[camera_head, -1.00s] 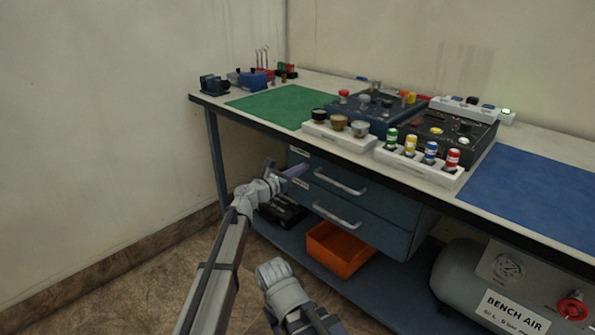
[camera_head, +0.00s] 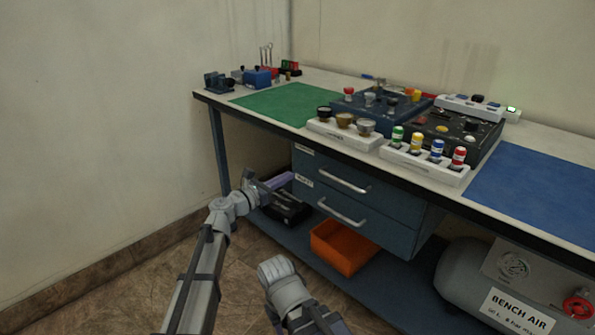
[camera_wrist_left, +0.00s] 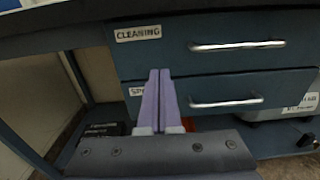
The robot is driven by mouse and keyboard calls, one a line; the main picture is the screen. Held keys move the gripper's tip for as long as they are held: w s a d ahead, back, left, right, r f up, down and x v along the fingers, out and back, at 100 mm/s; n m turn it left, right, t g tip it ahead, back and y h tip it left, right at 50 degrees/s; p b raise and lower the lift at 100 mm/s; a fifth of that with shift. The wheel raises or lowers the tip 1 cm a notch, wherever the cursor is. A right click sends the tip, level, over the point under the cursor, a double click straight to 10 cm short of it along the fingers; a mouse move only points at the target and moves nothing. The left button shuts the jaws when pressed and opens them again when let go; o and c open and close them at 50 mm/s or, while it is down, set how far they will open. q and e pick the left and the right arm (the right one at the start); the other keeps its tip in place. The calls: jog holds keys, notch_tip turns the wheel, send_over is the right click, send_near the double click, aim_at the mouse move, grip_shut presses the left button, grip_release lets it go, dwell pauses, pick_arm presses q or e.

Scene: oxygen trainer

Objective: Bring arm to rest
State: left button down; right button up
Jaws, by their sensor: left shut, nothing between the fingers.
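My left gripper (camera_head: 283,181) is in front of the bench, left of the drawer fronts and below the bench top. In the left wrist view its two purple fingers (camera_wrist_left: 159,98) lie side by side, shut with nothing between them. They point towards the drawers, and overlap the lower drawer's label in that view. Part of my right arm (camera_head: 285,290) shows at the bottom middle of the head view. Its gripper fingers cannot be made out.
Two shut blue drawers (camera_head: 335,200) with bar handles hang under the bench. An orange bin (camera_head: 343,247) and a black case (camera_head: 287,208) sit on the lower shelf. The bench top holds a green mat (camera_head: 280,104), control boxes and a blue mat (camera_head: 540,195). Floor at left is clear.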

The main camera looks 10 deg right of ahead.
pick_arm(q)
jog(key=shift+v, duration=2.3)
jog(key=s+a+f+m+g+y, duration=0.3)
jog(key=s+f+m, duration=0.4)
jog(key=m, duration=0.1)
jog(key=s+a+f+m+g+y, duration=0.3)
jog(key=s+a+f+m, duration=0.1)
jog(key=s+f+m, duration=0.35)
jog(key=s+a+f+m+g+y, duration=0.2)
jog(key=s+a+f+m+y, duration=0.3)
jog(key=a, duration=0.3)
jog(key=s+a+f+m+g+y, duration=0.2)
jog(key=s+a+m+y, duration=0.25)
jog(key=s+a, duration=0.3)
jog(key=s+d+m, duration=0.4)
jog(key=s+d, duration=0.1)
jog(key=d, duration=0.5)
notch_tip(320, 180, up, 34)
jog(key=p, duration=3.4)
jog(key=shift+r+g+p, duration=0.15)
jog(key=shift+g+p, duration=0.2)
jog(key=shift+g, duration=0.05)
